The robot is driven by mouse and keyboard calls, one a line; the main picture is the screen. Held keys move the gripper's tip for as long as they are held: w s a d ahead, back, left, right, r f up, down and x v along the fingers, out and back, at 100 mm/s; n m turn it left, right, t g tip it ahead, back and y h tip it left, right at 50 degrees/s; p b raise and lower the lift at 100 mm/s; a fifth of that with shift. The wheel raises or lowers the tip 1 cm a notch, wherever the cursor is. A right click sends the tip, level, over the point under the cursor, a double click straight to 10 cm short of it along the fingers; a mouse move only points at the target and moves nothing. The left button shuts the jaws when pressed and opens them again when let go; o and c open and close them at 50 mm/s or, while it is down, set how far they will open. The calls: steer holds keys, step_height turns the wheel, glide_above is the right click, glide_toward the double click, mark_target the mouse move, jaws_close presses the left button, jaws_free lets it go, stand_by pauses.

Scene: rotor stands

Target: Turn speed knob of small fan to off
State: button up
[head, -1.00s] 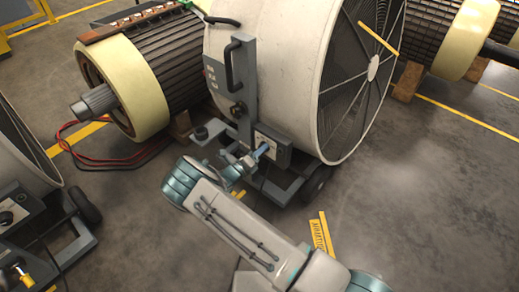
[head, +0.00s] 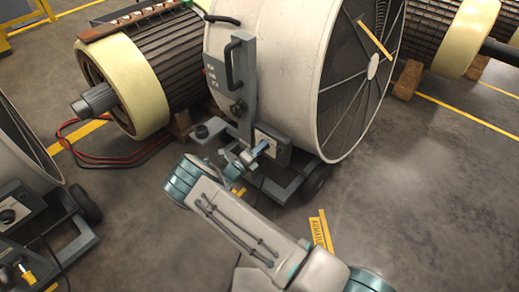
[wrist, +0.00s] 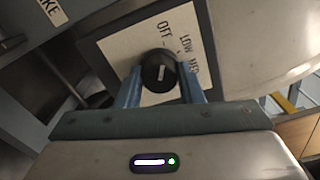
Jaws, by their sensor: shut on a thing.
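A black round speed knob (wrist: 158,70) with a pale pointer mark sits on a white dial plate (wrist: 128,45) in the wrist view. The plate reads OFF, LOW and MED; the pointer's exact setting is hard to tell. My gripper (wrist: 159,78) has its two blue fingers on either side of the knob, shut on it. In the head view, my gripper (head: 259,150) is at the control box (head: 279,148) low on the front of a white drum fan (head: 275,75). The knob is hidden there by the fingers.
A second fan (head: 20,150) with its own knob stands at the left edge. A motor rotor (head: 150,65) lies on wooden blocks behind. Red cables (head: 95,160) run on the floor. Floor at right is clear.

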steer(key=o, duration=1)
steer(key=shift+a, duration=0.3)
steer(key=shift+c, duration=0.2)
steer(key=shift+d, duration=0.1)
steer(key=shift+d, duration=0.1)
steer(key=p+v, duration=0.2)
steer(key=v, duration=1.2)
steer(key=shift+w, duration=0.15)
